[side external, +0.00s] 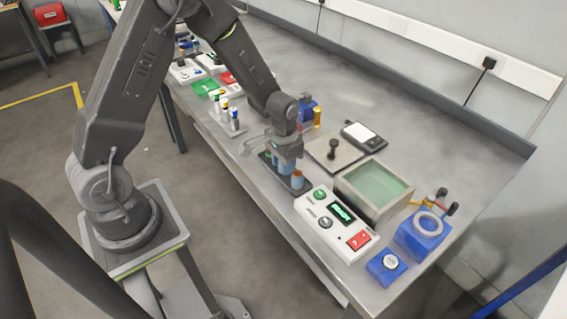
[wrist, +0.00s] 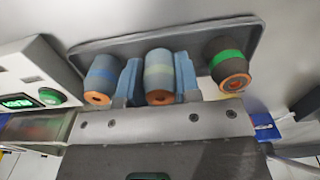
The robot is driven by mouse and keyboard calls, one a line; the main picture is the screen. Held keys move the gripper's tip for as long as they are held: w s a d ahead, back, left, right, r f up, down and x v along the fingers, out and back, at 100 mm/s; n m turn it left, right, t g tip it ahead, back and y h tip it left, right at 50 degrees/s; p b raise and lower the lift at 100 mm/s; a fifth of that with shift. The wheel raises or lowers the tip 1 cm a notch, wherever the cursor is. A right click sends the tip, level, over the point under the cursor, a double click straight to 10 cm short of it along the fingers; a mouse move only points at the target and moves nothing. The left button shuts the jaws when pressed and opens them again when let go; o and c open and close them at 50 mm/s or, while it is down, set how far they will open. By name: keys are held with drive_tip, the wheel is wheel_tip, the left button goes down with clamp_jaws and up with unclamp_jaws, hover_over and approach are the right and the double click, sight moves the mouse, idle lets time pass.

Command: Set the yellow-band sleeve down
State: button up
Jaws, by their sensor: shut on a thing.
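In the side view my gripper (side external: 284,166) is low over the tray (side external: 303,188), mostly hiding the held sleeve.
A white control box (side external: 336,222) with green display stands close beside the tray. A green-floored bin (side external: 347,190), a plate with a black knob (side external: 332,153) and a scale (side external: 364,135) are behind. The bench back is clear.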

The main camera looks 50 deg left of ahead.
drive_tip(key=shift+f, duration=0.2)
drive_tip(key=shift+f, duration=0.15)
drive_tip(key=o, duration=1)
drive_tip(key=shift+c, duration=0.2)
wheel_tip(320, 180, up, 12)
drive_tip(key=shift+r, duration=0.15)
drive_tip(key=s+d+r+t, duration=0.2)
drive_tip(key=s+r, duration=0.5)
drive_tip(key=s, duration=0.2)
drive_tip(key=s+d+r+t, duration=0.3)
drive_tip(key=s+r, duration=0.4)
drive_tip(key=s, duration=0.2)
drive_tip(key=shift+d+r+t, duration=0.2)
drive_tip(key=shift+r+t, duration=0.1)
drive_tip(key=shift+r, duration=0.1)
